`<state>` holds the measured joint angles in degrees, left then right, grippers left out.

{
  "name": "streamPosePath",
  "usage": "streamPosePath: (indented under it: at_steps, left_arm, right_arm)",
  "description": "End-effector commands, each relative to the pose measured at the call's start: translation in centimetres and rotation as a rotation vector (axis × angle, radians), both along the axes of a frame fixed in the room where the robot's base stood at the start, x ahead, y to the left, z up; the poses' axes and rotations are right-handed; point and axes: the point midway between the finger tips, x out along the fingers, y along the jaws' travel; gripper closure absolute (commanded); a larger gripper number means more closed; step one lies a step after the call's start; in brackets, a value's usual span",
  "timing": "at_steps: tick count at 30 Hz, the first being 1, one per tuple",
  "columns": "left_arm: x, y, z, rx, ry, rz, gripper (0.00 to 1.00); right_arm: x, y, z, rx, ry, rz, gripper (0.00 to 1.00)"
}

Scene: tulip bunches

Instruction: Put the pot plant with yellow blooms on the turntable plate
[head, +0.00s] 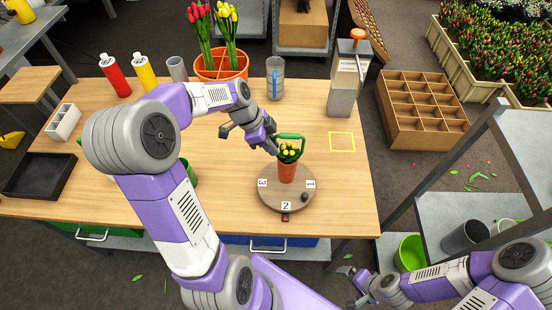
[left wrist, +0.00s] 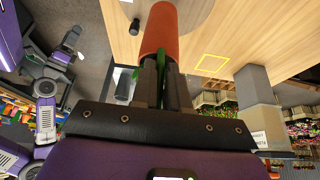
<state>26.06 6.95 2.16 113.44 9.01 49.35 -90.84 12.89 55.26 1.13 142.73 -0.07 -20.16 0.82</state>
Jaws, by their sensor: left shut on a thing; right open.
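The pot plant with yellow blooms (head: 287,169) is an orange pot with green leaves and a green handle-like loop at its top. My left gripper (head: 273,146) is shut on it near the top. In the left wrist view the orange pot (left wrist: 159,38) extends beyond the closed fingers (left wrist: 164,85), with green between them. The pot looks upright over the middle of the round turntable plate (head: 270,193); I cannot tell whether its base touches. The plate bears number tags and a dark knob. My right gripper (head: 358,285) is open and empty, beyond the table's front edge.
An orange pot of red and yellow tulips (head: 222,66), red (head: 115,75) and yellow (head: 145,71) bottles and a clear blue-marked container (head: 275,78) stand behind. A grey dispenser (head: 346,85) stands back right. A yellow square outline (head: 342,141) on the table is empty.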

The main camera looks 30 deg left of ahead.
Motion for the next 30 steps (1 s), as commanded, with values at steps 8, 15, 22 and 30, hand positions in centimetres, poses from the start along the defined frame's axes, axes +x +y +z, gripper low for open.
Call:
streamPosePath:
  at_steps: [8, 15, 22, 30]
  left_arm:
    - [0.0, 0.0, -2.7, -0.002, 0.002, 0.001, 1.00]
    - [0.1, 0.0, -4.7, 0.000, -0.002, 0.001, 1.00]
    - [0.1, 0.0, -4.9, 0.000, -0.002, 0.000, 1.00]
    - [0.1, 0.0, -4.9, 0.000, -0.001, 0.000, 0.60]
  right_arm:
    - [0.0, 0.0, -0.4, 0.000, -0.001, 0.000, 0.00]
    - [0.0, 0.0, -0.6, 0.000, -0.001, 0.000, 0.00]
    - [0.0, 0.0, -0.9, 0.000, -0.001, 0.000, 0.00]
    - [0.0, 0.0, -0.9, 0.000, -0.001, 0.000, 0.00]
